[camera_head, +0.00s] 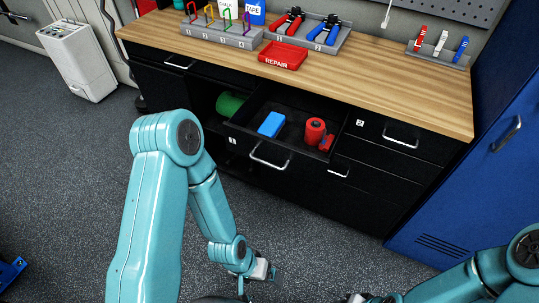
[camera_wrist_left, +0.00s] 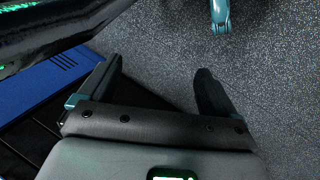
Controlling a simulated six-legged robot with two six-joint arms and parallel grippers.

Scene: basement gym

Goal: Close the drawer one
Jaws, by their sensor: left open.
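Drawer one (camera_head: 290,106) is pulled open from the black workbench, with a "1" label on its front and a silver bar handle (camera_head: 270,160). A blue block (camera_head: 271,124) and a red roll-shaped item (camera_head: 315,131) lie inside it. My left gripper (camera_head: 258,281) is low, in front of the drawer and apart from its handle. In the left wrist view its two fingers (camera_wrist_left: 160,64) are spread with nothing between them. My right gripper (camera_head: 358,298) shows only partly at the bottom edge, so its jaws cannot be read.
Drawer two (camera_head: 375,138) looks shut. The wooden top (camera_head: 380,75) holds a red REPAIR tray (camera_head: 283,56) and tool racks. A green cylinder (camera_head: 230,103) sits in an open bay. A blue cabinet (camera_head: 480,190) stands right. The grey floor (camera_head: 60,160) is mostly clear.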

